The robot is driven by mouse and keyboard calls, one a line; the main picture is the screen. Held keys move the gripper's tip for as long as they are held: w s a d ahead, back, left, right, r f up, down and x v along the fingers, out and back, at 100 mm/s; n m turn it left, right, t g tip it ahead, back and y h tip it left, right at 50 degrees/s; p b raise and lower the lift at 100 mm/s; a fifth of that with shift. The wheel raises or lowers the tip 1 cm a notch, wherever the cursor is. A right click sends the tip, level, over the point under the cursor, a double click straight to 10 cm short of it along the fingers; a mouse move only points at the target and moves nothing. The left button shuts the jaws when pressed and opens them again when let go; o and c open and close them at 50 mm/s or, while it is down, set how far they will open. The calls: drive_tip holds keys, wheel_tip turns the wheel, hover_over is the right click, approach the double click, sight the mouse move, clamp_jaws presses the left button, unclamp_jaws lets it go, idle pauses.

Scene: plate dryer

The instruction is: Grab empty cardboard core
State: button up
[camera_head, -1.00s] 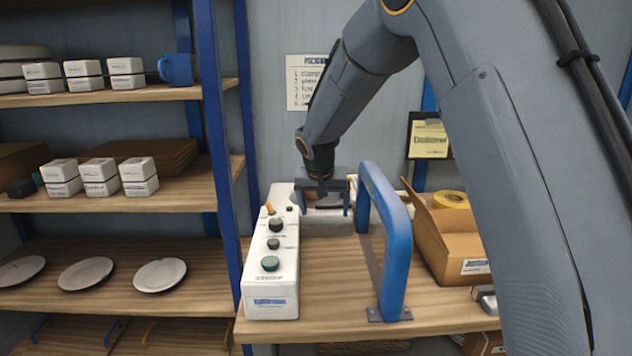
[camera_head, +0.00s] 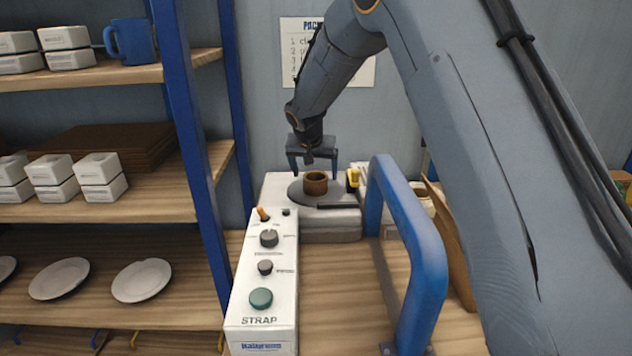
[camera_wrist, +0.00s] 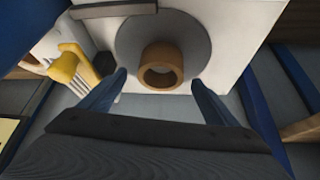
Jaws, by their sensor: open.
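The cardboard core (camera_head: 315,183) is a short brown hollow ring standing upright on a grey round disc (camera_head: 297,192) on top of a white machine (camera_head: 330,228). The wrist view shows the core (camera_wrist: 161,78) from above with an empty hole, on the grey disc (camera_wrist: 136,42). My gripper (camera_head: 313,170) is open and points down just above and around the core. In the wrist view my gripper's two blue fingers (camera_wrist: 158,84) are apart, one on each side of the core, with gaps between. I cannot tell whether the fingertips have come down to its height.
A white control box (camera_head: 262,285) with knobs and a green button stands in front of the machine. A blue arched rail (camera_head: 425,262) rises at the right. A yellow part (camera_wrist: 65,68) sits beside the disc. Shelves (camera_head: 130,205) with plates and boxes stand left.

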sight(316, 179)
drive_tip(key=shift+p+x, duration=1.25)
drive_tip(key=shift+x, duration=1.25)
drive_tip(key=shift+s+a+f, duration=0.1)
drive_tip(key=c, duration=1.1)
